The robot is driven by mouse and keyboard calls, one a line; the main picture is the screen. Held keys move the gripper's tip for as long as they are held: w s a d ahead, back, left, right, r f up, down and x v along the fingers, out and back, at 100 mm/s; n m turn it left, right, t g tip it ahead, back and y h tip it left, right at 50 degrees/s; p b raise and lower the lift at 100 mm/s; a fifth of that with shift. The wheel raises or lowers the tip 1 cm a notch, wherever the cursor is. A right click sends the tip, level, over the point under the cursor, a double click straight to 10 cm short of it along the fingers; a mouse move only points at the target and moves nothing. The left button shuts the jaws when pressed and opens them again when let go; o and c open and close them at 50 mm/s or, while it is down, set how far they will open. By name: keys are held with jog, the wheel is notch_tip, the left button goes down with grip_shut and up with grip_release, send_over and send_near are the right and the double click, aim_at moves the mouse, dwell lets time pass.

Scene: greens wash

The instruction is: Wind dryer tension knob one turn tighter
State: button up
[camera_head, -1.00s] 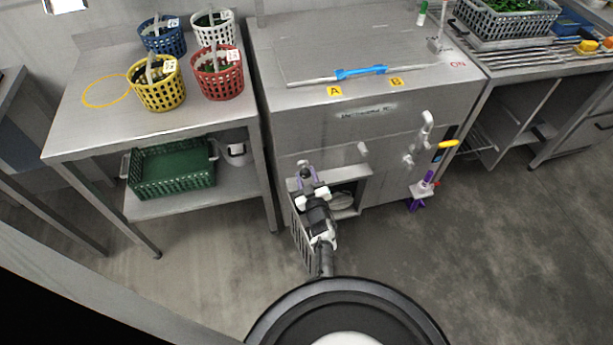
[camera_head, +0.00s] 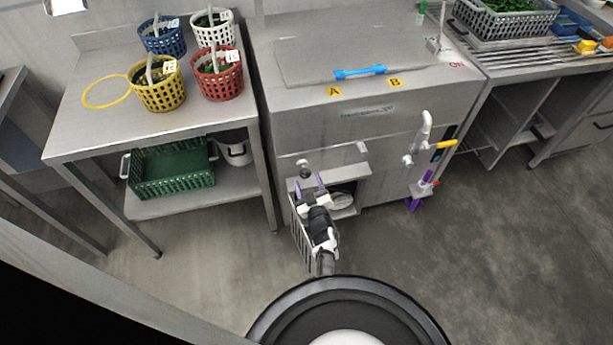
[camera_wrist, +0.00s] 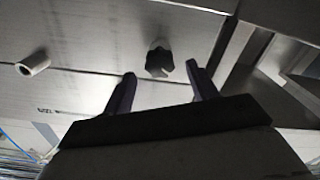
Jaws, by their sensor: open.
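The dark lobed tension knob (camera_wrist: 159,60) sits on the steel front panel in the wrist view, just beyond and between my fingertips, apart from them. In the head view a small dark knob (camera_head: 304,171) shows on the washer front, above the open compartment at lower left. My gripper (camera_head: 309,183) is open and empty, its purple fingers pointing up toward that knob. In the wrist view my gripper (camera_wrist: 160,82) has its two fingers spread, one on each side below the knob.
A pale cylindrical peg (camera_wrist: 33,63) sticks out left of the knob. The open compartment (camera_head: 343,191) lies right of my gripper. A table with baskets (camera_head: 160,95) stands left. Floor at right is clear.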

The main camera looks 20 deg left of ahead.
jog(key=v, duration=1)
jog(key=shift+s+d+p, duration=0.25)
jog(key=shift+s+p, duration=0.05)
jog(key=shift+p, duration=0.1)
